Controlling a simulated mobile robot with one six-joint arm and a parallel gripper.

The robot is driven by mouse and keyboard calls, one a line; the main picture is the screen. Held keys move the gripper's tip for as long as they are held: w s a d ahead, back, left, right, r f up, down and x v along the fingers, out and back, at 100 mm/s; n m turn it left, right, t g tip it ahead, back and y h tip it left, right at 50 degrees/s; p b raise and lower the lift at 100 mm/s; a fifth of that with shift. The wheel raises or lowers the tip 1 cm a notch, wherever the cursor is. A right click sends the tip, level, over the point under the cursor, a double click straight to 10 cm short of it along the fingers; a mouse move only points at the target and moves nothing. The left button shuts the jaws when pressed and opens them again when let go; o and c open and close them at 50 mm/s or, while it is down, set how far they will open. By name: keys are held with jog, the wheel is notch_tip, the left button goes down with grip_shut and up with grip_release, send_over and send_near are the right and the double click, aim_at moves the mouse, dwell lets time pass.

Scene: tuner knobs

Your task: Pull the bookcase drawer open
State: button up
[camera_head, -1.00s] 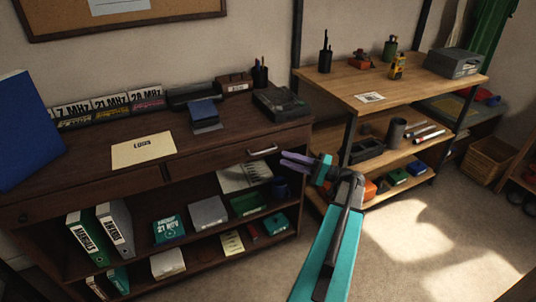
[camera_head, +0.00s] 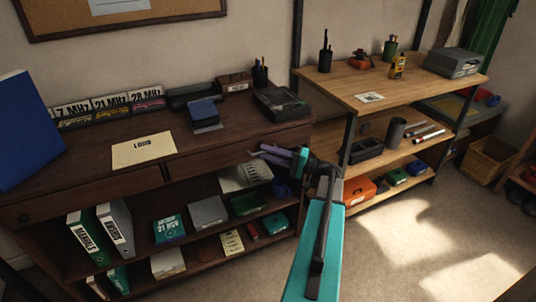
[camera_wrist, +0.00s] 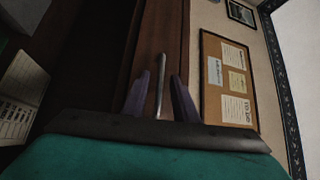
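The bookcase (camera_head: 90,160) is dark brown wood with a row of drawers under its top. The right drawer (camera_head: 215,160) looks closed, its front flush with the frame. Its metal bar handle (camera_wrist: 160,85) shows in the wrist view, but in the head view my fingers largely cover it. My gripper (camera_head: 262,153) has purple fingers and is at the right drawer's front. In the wrist view my gripper (camera_wrist: 160,76) is open, with one finger on each side of the handle and visible gaps between.
Binders, boxes and books fill the shelves below the drawer. A yellow paper (camera_head: 143,150) and a dark device (camera_head: 282,103) lie on the bookcase top. A wooden shelf unit (camera_head: 400,88) stands to the right. The floor (camera_head: 420,240) at the right front is clear.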

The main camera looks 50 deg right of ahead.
grip_shut()
jog(key=shift+a, duration=0.15)
dwell(1.1)
